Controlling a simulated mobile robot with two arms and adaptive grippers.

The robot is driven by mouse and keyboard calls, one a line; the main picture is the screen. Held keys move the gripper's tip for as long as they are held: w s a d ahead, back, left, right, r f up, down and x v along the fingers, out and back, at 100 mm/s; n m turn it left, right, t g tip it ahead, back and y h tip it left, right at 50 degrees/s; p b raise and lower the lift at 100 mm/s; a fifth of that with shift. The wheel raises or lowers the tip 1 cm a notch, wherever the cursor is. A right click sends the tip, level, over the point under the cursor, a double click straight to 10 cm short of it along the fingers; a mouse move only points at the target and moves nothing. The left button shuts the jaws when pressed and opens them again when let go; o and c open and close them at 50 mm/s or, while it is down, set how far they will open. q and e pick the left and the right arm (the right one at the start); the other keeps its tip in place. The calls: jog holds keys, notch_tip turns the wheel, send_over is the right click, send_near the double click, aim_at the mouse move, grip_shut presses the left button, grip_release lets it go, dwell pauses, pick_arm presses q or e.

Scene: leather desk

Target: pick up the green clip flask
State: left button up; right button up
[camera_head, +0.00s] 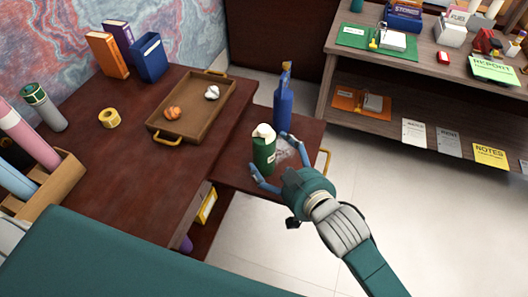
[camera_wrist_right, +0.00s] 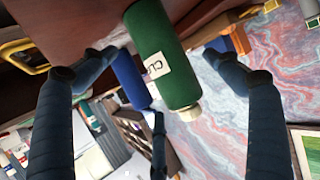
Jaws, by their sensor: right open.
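The green clip flask (camera_head: 263,152) stands upright on a low dark wooden surface (camera_head: 233,178), with a white cap and a pale label. My right gripper (camera_head: 273,158) is open, its blue fingers on either side of the flask. In the right wrist view the green flask (camera_wrist_right: 162,60) lies between the spread fingers of my right gripper (camera_wrist_right: 160,85), with visible gaps to them. A blue bottle (camera_head: 283,106) stands just behind the flask; it also shows in the right wrist view (camera_wrist_right: 131,80). My left gripper is not in view.
A wooden tray (camera_head: 207,125) with two crumpled balls is on the desk, left of the flask. A yellow tape roll (camera_head: 109,118), books (camera_head: 108,55) and a grey-green bottle (camera_head: 45,108) are farther left. A shelf (camera_head: 440,75) stands at right.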

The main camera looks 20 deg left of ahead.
jog(key=shift+p+x, duration=0.3)
jog(key=shift+x, duration=2.75)
jog(key=c, duration=1.4)
